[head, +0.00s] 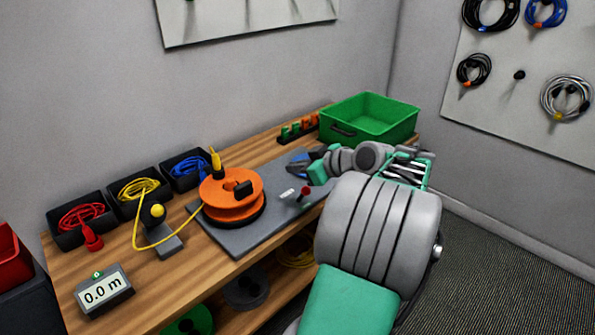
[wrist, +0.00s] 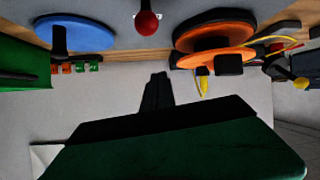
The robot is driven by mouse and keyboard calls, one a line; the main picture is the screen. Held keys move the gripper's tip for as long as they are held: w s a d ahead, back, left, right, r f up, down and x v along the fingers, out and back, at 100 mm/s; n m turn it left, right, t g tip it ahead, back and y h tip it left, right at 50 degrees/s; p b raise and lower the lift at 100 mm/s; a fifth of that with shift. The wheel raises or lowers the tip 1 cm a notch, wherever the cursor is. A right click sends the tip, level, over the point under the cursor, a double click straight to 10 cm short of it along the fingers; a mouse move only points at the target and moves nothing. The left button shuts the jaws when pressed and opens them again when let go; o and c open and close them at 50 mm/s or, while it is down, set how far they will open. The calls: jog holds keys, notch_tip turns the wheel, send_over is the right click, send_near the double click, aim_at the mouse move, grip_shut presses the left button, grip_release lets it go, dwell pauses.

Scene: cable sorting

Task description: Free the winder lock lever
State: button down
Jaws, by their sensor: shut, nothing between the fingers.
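The lock lever, a red knob on a thin stem, stands on the grey base plate (head: 250,229) to the right of the orange winder (head: 231,192). Its knob (head: 305,190) also shows in the wrist view (wrist: 148,23), beyond my fingertips. The winder shows there too (wrist: 216,56), right of the lever, with a yellow cable. My gripper (wrist: 159,76) is shut and empty, apart from the knob. In the head view my gripper (head: 300,163) is small and dark, behind the lever. I cannot tell which way the lever is set.
A blue disc (wrist: 78,35) lies near my gripper. A green crate (head: 369,119) stands at the bench's far end. Black bins with red (head: 80,217), yellow and blue cables line the wall side. A yellow-ball stand (head: 157,210) and a meter reading 0.0 m (head: 103,291) stand left.

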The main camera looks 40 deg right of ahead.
jog(key=s+d, duration=0.1)
jog(key=s, duration=0.8)
jog(key=shift+f, duration=0.3)
jog(key=shift+s, duration=0.1)
jog(key=w+a+r+g+p, duration=0.1)
jog(key=w+a+g+p, duration=0.15)
jog(key=a, duration=0.45)
jog(key=w+a+r+g+y+p, duration=0.1)
jog(key=w+a+r+g+p, duration=0.2)
jog(key=a, duration=0.5)
jog(key=w+a+g+p, duration=0.1)
jog(key=w+a+p, duration=0.1)
jog(key=a+p, duration=0.35)
jog(key=s+a+r+m+g+h+p, duration=0.2)
jog(key=s+a+p, duration=0.3)
jog(key=s+a, duration=0.5)
jog(key=a+m, duration=0.1)
jog(key=a, duration=0.3)
jog(key=shift+s+r+g, duration=0.25)
jog(key=shift+s+g, duration=0.1)
